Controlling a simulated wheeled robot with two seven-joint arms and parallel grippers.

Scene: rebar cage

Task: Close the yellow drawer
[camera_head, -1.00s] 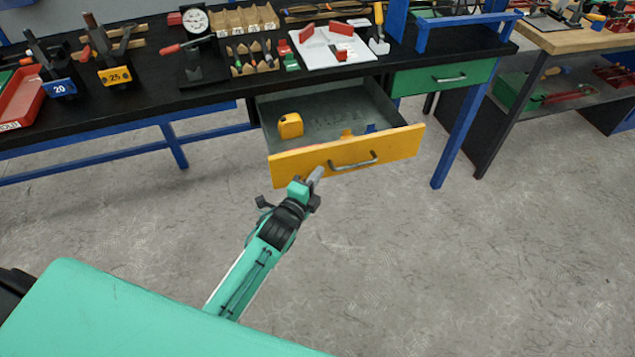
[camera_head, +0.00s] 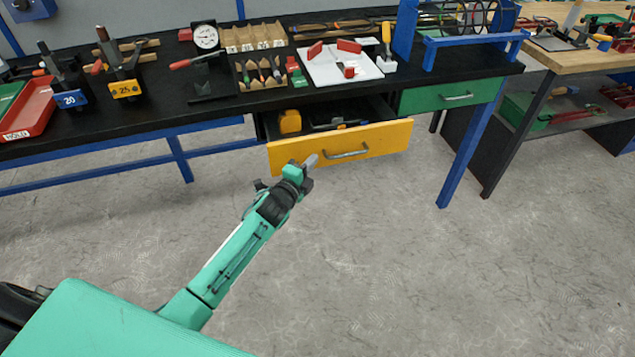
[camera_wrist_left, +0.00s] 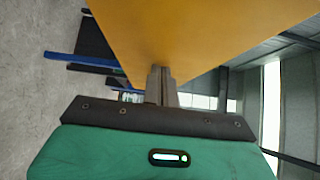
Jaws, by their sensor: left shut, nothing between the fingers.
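The yellow drawer (camera_head: 385,140) sticks out a little from under the black workbench, partly open. Its metal bar handle (camera_head: 346,155) is on the front panel. A yellow tape measure (camera_head: 290,122) and some dark items lie inside it. My left gripper (camera_head: 312,161) is shut and empty, with its fingertips at the drawer front, left of the handle. In the left wrist view the yellow front panel (camera_wrist_left: 205,35) fills the upper middle, and the shut fingers (camera_wrist_left: 160,80) meet it or nearly so; I cannot tell exact contact. My right gripper is not in view.
The black workbench (camera_head: 215,104) carries a dial gauge, a red tray, wooden racks and a white board. A shut green drawer (camera_head: 450,95) sits right of the yellow one. Blue table legs (camera_head: 468,150) stand to the right. The grey floor in front is clear.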

